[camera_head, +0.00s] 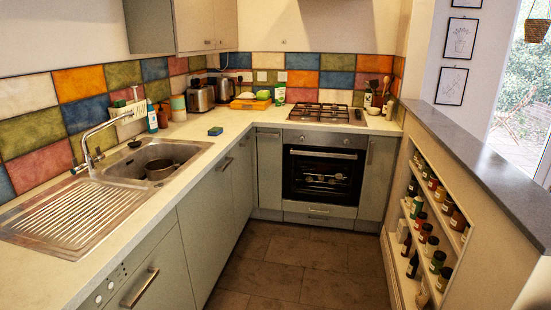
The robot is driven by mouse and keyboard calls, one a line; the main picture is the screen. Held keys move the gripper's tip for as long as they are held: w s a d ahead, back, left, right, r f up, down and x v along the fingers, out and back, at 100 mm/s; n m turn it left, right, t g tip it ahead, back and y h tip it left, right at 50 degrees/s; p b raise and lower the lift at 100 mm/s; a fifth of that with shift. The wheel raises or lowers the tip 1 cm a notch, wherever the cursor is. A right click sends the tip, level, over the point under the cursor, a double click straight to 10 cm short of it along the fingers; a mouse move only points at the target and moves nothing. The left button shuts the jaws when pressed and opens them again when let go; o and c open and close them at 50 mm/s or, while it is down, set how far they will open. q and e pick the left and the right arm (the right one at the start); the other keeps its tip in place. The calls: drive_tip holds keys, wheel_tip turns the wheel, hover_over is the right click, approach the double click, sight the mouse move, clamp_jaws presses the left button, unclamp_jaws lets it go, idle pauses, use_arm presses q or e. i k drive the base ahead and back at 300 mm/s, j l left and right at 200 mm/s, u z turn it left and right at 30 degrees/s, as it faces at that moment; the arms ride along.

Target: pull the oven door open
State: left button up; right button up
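The oven (322,176) is built in under the counter at the far end of the kitchen. Its door (320,178) is shut, with a dark glass window and a bar handle (323,154) across its top edge. Through the glass, racks or items show faintly. A control strip (324,139) sits above the door and a drawer front (319,209) below it. Neither of my grippers shows in the head view.
A tiled floor (290,265) lies clear in front of the oven. The left counter holds a sink (165,150) and a blue sponge (215,131). A gas hob (327,113) is above the oven. A low wall with bottle shelves (430,230) bounds the right side.

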sight(359, 156)
drive_tip(key=i+l+z, duration=0.1)
drive_tip(key=i+z, duration=0.15)
drive_tip(key=i, duration=0.75)
drive_tip(key=i+j+z, duration=0.2)
drive_tip(key=i, duration=0.8)
drive_tip(key=l, duration=0.1)
